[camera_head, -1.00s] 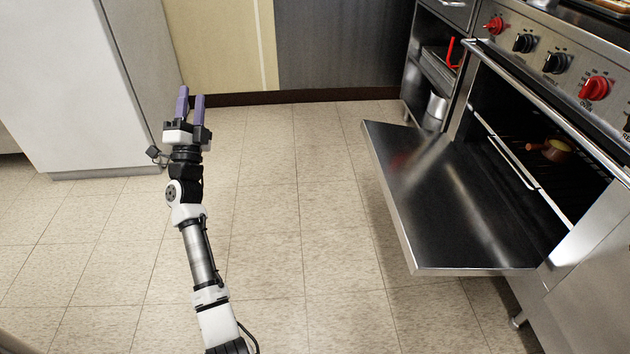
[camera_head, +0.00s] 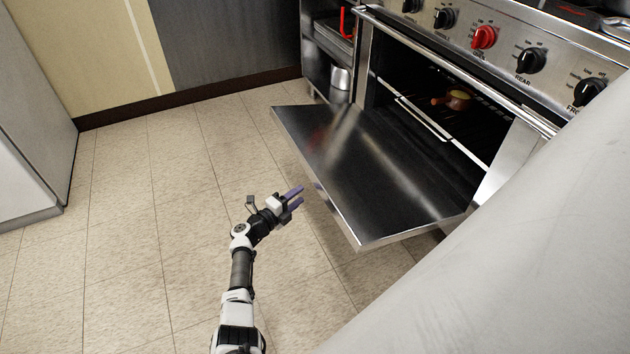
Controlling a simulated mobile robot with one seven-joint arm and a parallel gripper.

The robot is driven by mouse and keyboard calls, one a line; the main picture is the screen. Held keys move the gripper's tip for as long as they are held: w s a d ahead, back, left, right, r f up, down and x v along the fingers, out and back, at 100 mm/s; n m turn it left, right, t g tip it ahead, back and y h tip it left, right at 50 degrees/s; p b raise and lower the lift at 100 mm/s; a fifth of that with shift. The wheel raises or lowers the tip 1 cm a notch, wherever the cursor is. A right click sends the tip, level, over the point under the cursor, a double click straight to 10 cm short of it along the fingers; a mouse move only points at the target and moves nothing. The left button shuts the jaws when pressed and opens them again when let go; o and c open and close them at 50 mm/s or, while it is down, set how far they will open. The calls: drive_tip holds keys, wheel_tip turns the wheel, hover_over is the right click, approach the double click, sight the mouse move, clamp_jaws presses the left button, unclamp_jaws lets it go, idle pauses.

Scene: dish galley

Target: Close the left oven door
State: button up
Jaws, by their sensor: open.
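The left oven door (camera_head: 385,170) is a steel panel folded down, lying about level out from the oven (camera_head: 420,100). The oven cavity is open, with a rack and a small orange-brown pot (camera_head: 459,100) inside. My gripper (camera_head: 297,198) has purple fingers and is open and empty. In the picture it is just left of the door's front edge, pointing right toward it. A gap shows between the fingers and the door; how their heights compare is hard to tell.
Red and black knobs line the panel (camera_head: 510,45) above the oven. An open shelf unit (camera_head: 330,45) with a metal pot (camera_head: 341,77) stands beyond the door. A large pale surface covers the lower right. The tiled floor (camera_head: 150,230) at left is clear.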

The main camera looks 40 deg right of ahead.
drive_tip(key=shift+w+d+b, duration=0.25)
drive_tip(key=shift+d+b, duration=0.65)
drive_tip(key=shift+d, duration=0.6)
drive_tip(key=shift+w+d+b, duration=0.25)
drive_tip(key=shift+d+b, duration=0.6)
drive_tip(key=shift+d, duration=0.65)
drive_tip(key=shift+w+d+b, duration=0.25)
drive_tip(key=shift+d+b, duration=0.65)
drive_tip(key=shift+d, duration=0.6)
clamp_jaws()
